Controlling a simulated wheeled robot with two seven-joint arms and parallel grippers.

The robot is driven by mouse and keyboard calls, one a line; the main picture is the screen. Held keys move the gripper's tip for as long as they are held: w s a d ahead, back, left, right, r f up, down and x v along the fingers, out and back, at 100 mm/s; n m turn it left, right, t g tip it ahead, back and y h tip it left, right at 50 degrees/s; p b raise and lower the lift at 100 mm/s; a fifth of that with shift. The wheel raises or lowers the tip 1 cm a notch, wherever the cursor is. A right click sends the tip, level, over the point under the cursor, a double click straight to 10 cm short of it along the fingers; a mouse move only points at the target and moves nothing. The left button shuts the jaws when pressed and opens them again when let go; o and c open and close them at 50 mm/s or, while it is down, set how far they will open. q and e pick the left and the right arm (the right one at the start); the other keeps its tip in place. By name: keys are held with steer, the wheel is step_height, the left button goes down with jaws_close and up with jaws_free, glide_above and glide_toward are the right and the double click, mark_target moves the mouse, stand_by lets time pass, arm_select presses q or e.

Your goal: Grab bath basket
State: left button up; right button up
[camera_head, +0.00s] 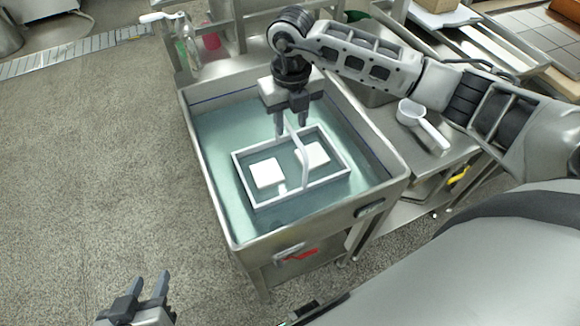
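The bath basket (243,177) is a white rectangular frame with an arched handle (304,165). It sits in the water of a metal basin (220,222), with two white blocks (267,173) inside it. My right gripper (291,128) points down over the far side of the basket. Its fingers are apart, and the upper part of the handle shows between them; I cannot tell whether they touch it. My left gripper (148,284) is open and empty, low at the left, away from the basin.
A white ladle-like scoop (422,121) lies on the metal table to the right of the basin. Bottles (188,47) and a pink container (210,40) stand behind at the left. The basin's raised walls surround the basket. The floor at left is clear.

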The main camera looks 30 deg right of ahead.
mark_target(290, 127)
steer(key=f, duration=0.5)
steer(key=shift+w+f, duration=0.25)
steer(key=shift+f, duration=0.05)
jaws_close()
steer(key=shift+w+r, duration=0.1)
steer(key=shift+r, duration=0.05)
